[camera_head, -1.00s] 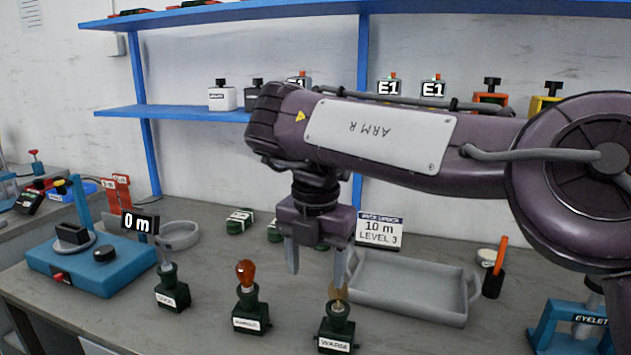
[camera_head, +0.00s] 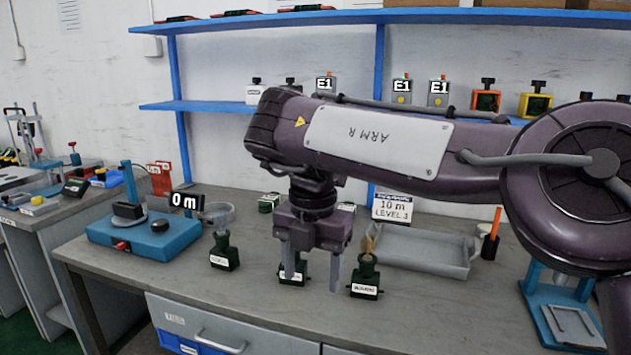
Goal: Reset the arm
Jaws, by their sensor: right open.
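My right arm, marked ARM R, reaches in from the right across the workbench (camera_head: 330,320). My right gripper (camera_head: 312,285) points down with its two fingers apart and nothing between them that it grips. It hangs in front of the middle of a row of dark green labelled sockets. The left socket (camera_head: 223,253) and the right socket (camera_head: 365,278) stand upright on the bench. A middle socket is largely hidden behind the gripper's fingers. My left gripper is not in view.
A blue device (camera_head: 145,236) with a 0 m display (camera_head: 184,201) stands at left. A blue eyelet press (camera_head: 560,310) is at right. Blue shelves (camera_head: 215,106) hold small containers. The bench front is clear.

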